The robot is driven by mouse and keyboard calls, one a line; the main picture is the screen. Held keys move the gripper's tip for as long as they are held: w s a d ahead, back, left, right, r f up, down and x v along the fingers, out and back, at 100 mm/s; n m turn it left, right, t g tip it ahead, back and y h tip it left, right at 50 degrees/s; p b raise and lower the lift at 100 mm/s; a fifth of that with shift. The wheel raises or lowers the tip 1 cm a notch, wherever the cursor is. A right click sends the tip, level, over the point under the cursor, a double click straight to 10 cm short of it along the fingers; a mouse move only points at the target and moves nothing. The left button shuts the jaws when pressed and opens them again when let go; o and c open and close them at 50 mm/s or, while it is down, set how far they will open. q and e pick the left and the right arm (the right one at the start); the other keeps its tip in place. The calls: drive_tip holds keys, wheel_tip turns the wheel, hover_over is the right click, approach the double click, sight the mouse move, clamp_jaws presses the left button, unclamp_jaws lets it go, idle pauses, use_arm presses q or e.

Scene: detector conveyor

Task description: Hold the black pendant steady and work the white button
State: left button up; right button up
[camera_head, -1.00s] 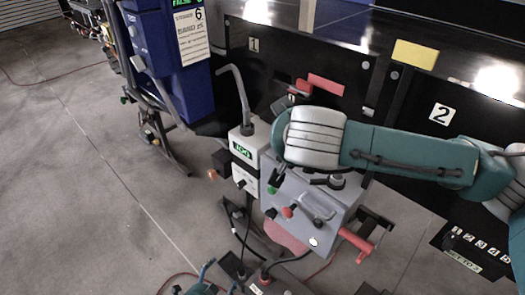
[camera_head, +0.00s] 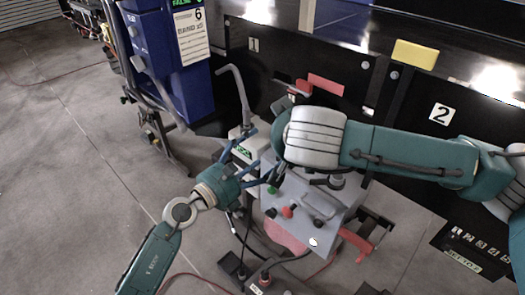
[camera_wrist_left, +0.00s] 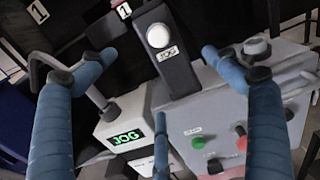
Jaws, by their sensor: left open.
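The black pendant (camera_wrist_left: 180,80) stands out in the left wrist view, tilted slightly, with its round white button (camera_wrist_left: 158,36) facing me above a small label.
A blue cabinet (camera_head: 172,70) stands behind left. Floor at left is clear.

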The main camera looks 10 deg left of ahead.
use_arm(q)
drive_tip(key=shift+m, duration=0.5)
drive_tip(key=x, duration=0.7)
drive_tip(key=r+x, duration=0.1)
drive_tip(key=x, duration=0.3)
drive_tip(key=shift+s+r, duration=0.1)
drive_tip(key=shift+r, duration=0.05)
drive_tip(key=c, duration=1.5)
drive_tip(key=shift+c, duration=0.7)
use_arm(e)
clamp_jaws()
